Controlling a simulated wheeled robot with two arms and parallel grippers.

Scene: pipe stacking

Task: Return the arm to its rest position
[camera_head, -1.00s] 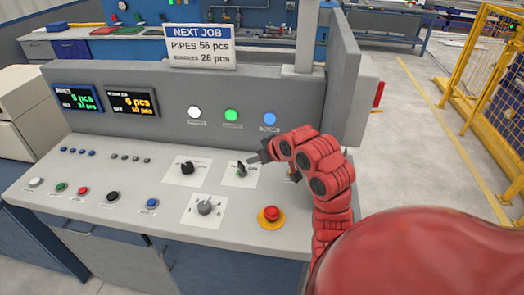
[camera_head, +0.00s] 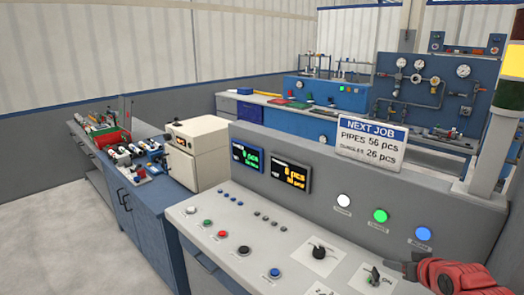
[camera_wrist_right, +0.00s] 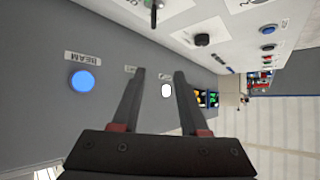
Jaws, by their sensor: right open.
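My right arm is red and shows at the lower right of the head view. Its dark right gripper (camera_head: 398,268) is just above the sloped control desk (camera_head: 205,212), beside the black switch (camera_head: 374,275) marked ON. In the right wrist view the gripper (camera_wrist_right: 160,76) has its two dark fingers apart with nothing between them. Past the fingers are the grey panel, a blue lit button labelled BEAM (camera_wrist_right: 82,81) and a white lit button (camera_wrist_right: 167,90). Whether the fingers touch the desk cannot be told. My left gripper is not in view.
The panel's back holds a NEXT JOB sign (camera_head: 371,140), two displays (camera_head: 270,168) and lit white, green and blue buttons. A beige box (camera_head: 197,153) and a blue bench (camera_head: 140,215) with tools stand left. Pale floor (camera_head: 60,225) is open at far left.

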